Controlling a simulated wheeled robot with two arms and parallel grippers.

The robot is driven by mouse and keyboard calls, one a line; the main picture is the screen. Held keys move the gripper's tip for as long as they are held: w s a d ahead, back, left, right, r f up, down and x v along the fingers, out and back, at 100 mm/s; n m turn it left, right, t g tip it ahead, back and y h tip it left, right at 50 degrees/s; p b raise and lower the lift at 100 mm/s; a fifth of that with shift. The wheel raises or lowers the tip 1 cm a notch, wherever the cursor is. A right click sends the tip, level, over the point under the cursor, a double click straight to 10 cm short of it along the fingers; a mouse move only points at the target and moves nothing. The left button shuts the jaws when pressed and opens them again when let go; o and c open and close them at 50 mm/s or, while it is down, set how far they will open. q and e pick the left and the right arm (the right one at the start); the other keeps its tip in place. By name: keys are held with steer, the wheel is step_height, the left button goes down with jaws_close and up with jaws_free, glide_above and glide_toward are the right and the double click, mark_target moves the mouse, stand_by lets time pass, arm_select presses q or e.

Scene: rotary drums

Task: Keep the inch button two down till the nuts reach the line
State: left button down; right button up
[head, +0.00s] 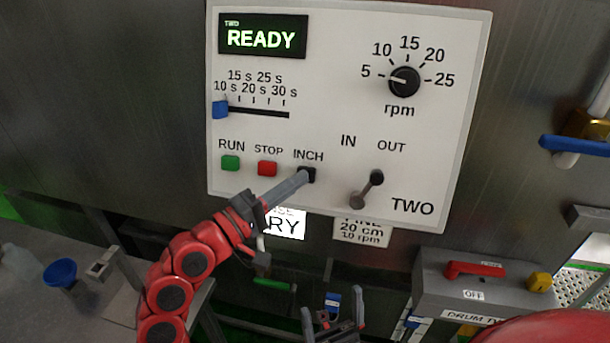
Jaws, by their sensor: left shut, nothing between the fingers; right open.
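The control panel marked TWO (350,60) faces me, and its display (262,37) reads "TWO READY". The black INCH button (308,174) sits at the right end of the button row. My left gripper (303,178) is shut and empty, its tip at the INCH button; the tip covers part of the button, and I cannot tell whether it is pressed in. My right gripper (333,310) is open and empty, low in the view below the panel. No nuts and no fill line show in this view.
Beside INCH are a green RUN button (230,162) and a red STOP button (267,168). An IN/OUT lever (367,190), rpm knob (404,82) and time slider (221,109) share the panel. A grey box with a red handle (475,268) stands lower right.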

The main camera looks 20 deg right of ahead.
arm_select(q)
steer(key=shift+w+d+f+b, duration=0.25)
steer(key=shift+w+b, duration=0.05)
steer(key=shift+w, duration=0.1)
stand_by(0.4)
steer(key=shift+r, duration=0.1)
stand_by(1.7)
steer(key=shift+s+a+r+p, duration=0.3)
steer(key=shift+s+a+p, duration=0.2)
steer(key=shift+s+p, duration=0.2)
steer(key=shift+s+a+r+p, duration=0.3)
steer(key=shift+s+a+p, duration=0.15)
steer(key=shift+s, duration=0.2)
steer(key=shift+s+a+r+p, duration=0.25)
steer(key=shift+s+a+p, duration=0.15)
steer(key=shift+s, duration=0.25)
steer(key=shift+s+a+r+p, duration=0.3)
steer(key=shift+s+a+p, duration=0.15)
steer(key=shift+s, duration=0.2)
